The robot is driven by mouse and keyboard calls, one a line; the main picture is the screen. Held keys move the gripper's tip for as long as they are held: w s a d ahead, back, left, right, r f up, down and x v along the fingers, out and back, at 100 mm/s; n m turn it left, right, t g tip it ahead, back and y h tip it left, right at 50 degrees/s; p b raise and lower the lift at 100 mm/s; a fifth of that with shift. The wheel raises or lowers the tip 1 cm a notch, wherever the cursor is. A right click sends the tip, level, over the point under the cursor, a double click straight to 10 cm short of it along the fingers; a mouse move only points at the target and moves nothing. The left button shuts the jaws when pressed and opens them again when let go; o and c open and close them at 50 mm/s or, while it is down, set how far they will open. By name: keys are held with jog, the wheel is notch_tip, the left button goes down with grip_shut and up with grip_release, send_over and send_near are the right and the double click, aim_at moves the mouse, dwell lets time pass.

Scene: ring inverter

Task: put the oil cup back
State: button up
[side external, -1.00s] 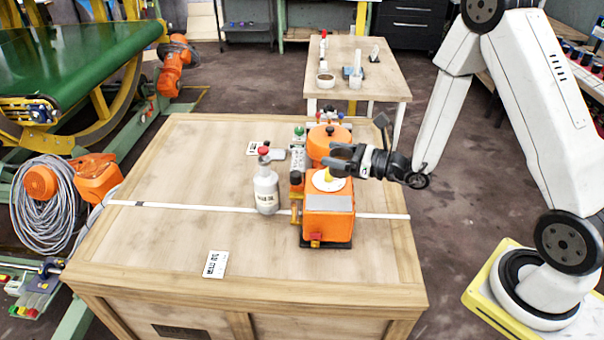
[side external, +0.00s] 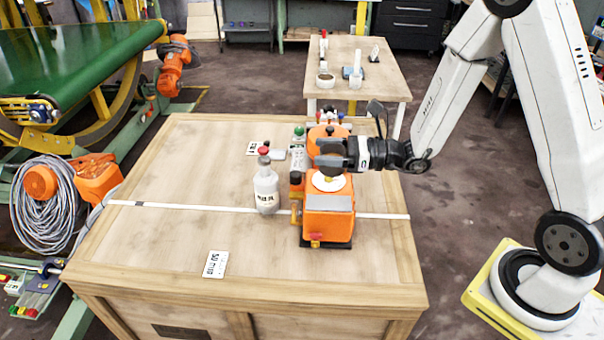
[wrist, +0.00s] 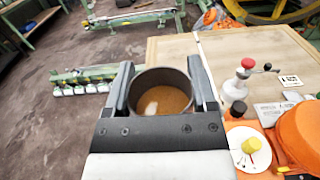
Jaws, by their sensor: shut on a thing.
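The oil cup (wrist: 160,77) is a round, dark grey cup with brownish liquid and a bright glare inside, seen from above in the wrist view. My gripper (wrist: 161,66) is shut on it, with one finger on each side. In the side view my gripper (side external: 330,154) is above the orange machine (side external: 329,222), close over its white round disc (side external: 327,184); the cup is hard to make out from the fingers there. The wrist view also shows the white disc (wrist: 240,158), with a yellow piece on it, to the right of the cup.
A whitish bottle with a red top (side external: 265,190) stands left of the machine on the wooden workbench (side external: 160,240). A printed card (side external: 215,264) lies at the front. The bench's left half is mostly clear. A smaller table (side external: 385,85) stands behind.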

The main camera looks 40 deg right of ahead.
jog(key=s+a+f+n+g+y, duration=0.2)
jog(key=s+a+f+n+g, duration=0.15)
jog(key=s+n+g, duration=0.5)
jog(key=s+a+f+n+g+y, duration=0.2)
jog(key=s+a+n+g, duration=0.35)
jog(key=g, duration=0.65)
jog(key=s+d+f+n+g+h, duration=0.25)
jog(key=d+n+g+h, duration=0.3)
jog(key=n+h, duration=0.4)
jog(key=s+d+f+n+g+h, duration=0.1)
jog(key=s+d+n+g+h, duration=0.25)
jog(key=d+n+h, duration=0.6)
jog(key=w+d+r+n+t+h, duration=0.2)
jog(key=w+r+n+t+h, duration=0.1)
jog(key=w+n+t+h, duration=1.2)
jog(key=w+a+r+n+t+y, duration=0.3)
jog(key=w+a+n+t+y, duration=0.2)
jog(key=w+a+t, duration=0.35)
jog(key=w+a+r+n+t+y, duration=0.4)
jog(key=w+a+n+t+y, duration=0.1)
jog(key=w+a+t, duration=0.35)
notch_tip(320, 180, down, 26)
jog(key=t, duration=0.1)
jog(key=shift+n+y, duration=0.3)
jog(key=shift+n, duration=0.1)
jog(key=shift+f, duration=0.3)
